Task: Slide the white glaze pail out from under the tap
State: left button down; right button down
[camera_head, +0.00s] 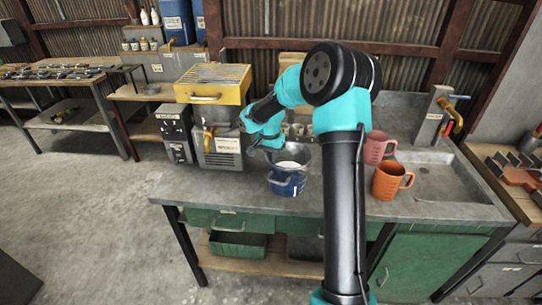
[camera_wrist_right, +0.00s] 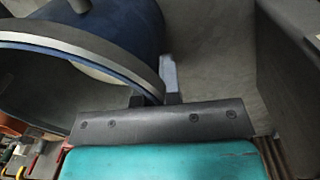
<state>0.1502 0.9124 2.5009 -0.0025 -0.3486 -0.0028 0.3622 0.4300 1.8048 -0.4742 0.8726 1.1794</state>
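A blue pail (camera_head: 287,184) with a grey rim and a pale patch inside stands on the grey counter, in front and right of a box-shaped dispenser with a yellow tap (camera_head: 208,138). The pail is apart from that tap. My right gripper (camera_head: 268,145) comes down at the pail's left rim. In the right wrist view, the tilted pail (camera_wrist_right: 135,25) fills the upper left. There my right gripper's fingers (camera_wrist_right: 155,99) are close together, one on each side of the rim, with the pail's wall between them. My left gripper is in neither view.
A pink mug (camera_head: 374,148) and an orange mug (camera_head: 388,181) stand right of my arm, beside the sink (camera_head: 440,180). A second dispenser (camera_head: 175,130) stands at the left. The counter's front left (camera_head: 215,190) is clear. My right arm hides part of the counter.

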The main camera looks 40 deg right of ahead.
jog(key=shift+s+a, duration=0.3)
jog(key=shift+s, duration=0.35)
jog(key=shift+s+a, duration=0.3)
jog(key=shift+s, duration=0.35)
jog(key=c, duration=1.2)
grip_release()
jog(key=shift+r, duration=0.1)
jog(key=r, duration=1.7)
jog(key=shift+w+a+r, duration=0.15)
jog(key=shift+w, duration=0.25)
